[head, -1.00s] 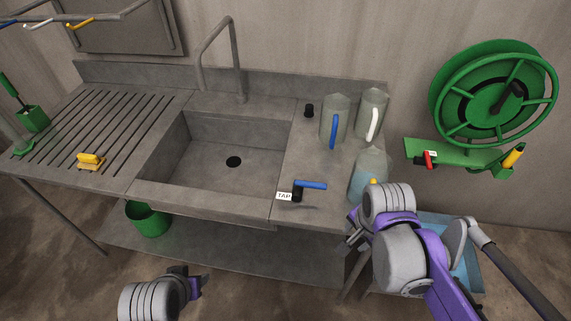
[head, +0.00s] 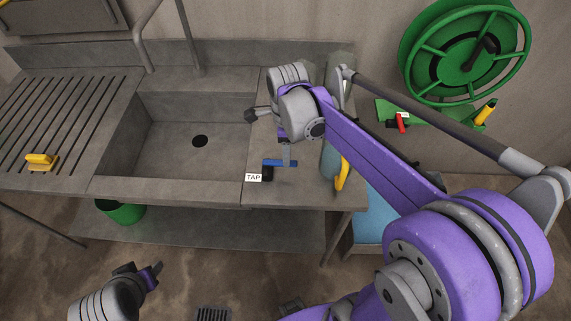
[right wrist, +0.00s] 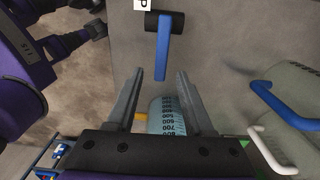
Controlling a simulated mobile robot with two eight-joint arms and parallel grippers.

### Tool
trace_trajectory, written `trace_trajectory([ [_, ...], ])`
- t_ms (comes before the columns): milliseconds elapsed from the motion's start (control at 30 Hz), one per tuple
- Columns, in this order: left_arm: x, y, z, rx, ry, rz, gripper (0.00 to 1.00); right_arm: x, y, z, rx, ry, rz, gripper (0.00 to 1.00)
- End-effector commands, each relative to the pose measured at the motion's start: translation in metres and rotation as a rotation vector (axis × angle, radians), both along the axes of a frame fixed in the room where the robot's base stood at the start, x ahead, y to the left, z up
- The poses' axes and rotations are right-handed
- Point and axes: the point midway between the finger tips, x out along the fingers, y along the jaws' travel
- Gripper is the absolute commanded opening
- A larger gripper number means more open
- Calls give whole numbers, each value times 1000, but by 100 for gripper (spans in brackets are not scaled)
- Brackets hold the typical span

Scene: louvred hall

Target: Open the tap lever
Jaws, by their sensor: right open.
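The tap lever (head: 280,163) is a blue bar on a black tap body (head: 267,174) with a white TAP label (head: 253,178), at the front right of the sink. My right gripper (head: 288,152) is above the lever and partly hidden by its own wrist in the head view. In the right wrist view its two fingers (right wrist: 160,76) are apart and empty. The blue lever (right wrist: 163,48) lies in line with the gap, its free end close to the fingertips; contact cannot be told. My left gripper (head: 150,275) is low in front of the counter, away from the tap; its jaws are unclear.
A graduated jug (right wrist: 166,116) with a yellow handle (head: 342,173) stands right of the tap. Jugs with a blue handle (right wrist: 287,107) and a white handle (right wrist: 272,150) stand near. The sink basin (head: 195,130) is empty. A green hose reel (head: 465,50) hangs on the wall.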

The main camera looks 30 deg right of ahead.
Motion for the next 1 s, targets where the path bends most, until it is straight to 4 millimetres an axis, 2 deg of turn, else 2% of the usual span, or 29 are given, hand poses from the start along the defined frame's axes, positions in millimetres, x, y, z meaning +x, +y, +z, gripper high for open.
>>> trace_trajectory([
  [33,-5,0,-10,0,9,0,50,-2,0,-13,0,4,0,52],
  [300,-15,0,-39,0,29,0,50,-1,0,-50,0,2,1,52],
  [433,-13,0,-33,0,25,0,50,0,0,-44,-1,-1,1,52],
  [767,-18,0,-46,0,33,0,50,0,0,-60,0,0,1,52],
  [1000,-18,0,-46,0,33,0,50,0,0,-61,0,-1,1,52],
])
